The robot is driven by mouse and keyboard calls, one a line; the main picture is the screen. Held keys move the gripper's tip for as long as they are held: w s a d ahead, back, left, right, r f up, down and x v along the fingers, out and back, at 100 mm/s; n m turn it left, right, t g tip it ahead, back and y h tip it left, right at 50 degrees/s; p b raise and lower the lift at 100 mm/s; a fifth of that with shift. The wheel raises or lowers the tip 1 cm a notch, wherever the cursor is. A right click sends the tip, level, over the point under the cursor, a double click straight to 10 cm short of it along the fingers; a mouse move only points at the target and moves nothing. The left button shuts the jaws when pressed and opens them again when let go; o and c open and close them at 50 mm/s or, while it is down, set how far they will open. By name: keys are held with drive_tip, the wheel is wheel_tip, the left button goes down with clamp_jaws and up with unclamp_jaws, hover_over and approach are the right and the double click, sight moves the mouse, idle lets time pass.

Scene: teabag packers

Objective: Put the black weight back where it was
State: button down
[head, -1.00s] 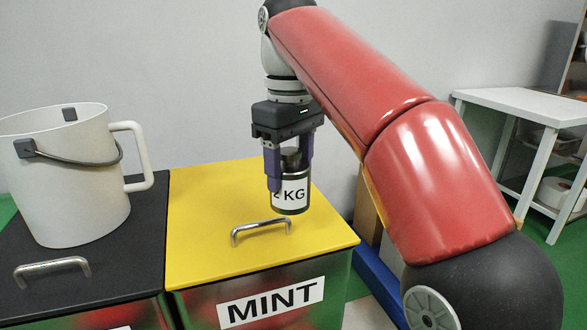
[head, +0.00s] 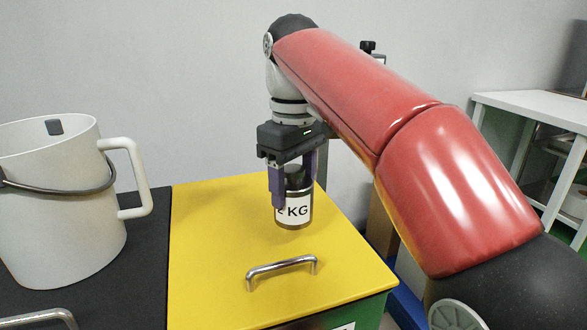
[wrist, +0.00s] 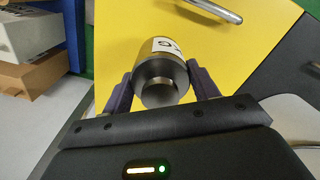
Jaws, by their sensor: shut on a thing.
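The weight (head: 294,211) is a dark, metallic cylinder with a knob on top and a white label ending in "KG". My gripper (head: 292,186) is shut on it, with one purple finger on each side. The weight hangs upright over the back part of the yellow lid (head: 215,225). I cannot tell whether its base touches the lid. In the wrist view the weight (wrist: 161,75) sits between the fingers, with part of its label showing.
A metal handle (head: 282,270) stands up from the yellow lid, in front of the weight. A large white jug (head: 60,225) stands on the black lid (head: 143,262) at left. A white table (head: 535,108) is at right. A small black-topped object (head: 368,47) shows behind my arm.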

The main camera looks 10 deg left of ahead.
sight(294, 205)
drive_tip(key=shift+f+b, duration=0.3)
drive_tip(key=shift+f, duration=0.45)
drive_tip(key=shift+f+b, duration=0.85)
drive_tip(key=shift+b, duration=0.15)
drive_tip(key=shift+f+b, duration=0.35)
drive_tip(key=shift+f, duration=0.25)
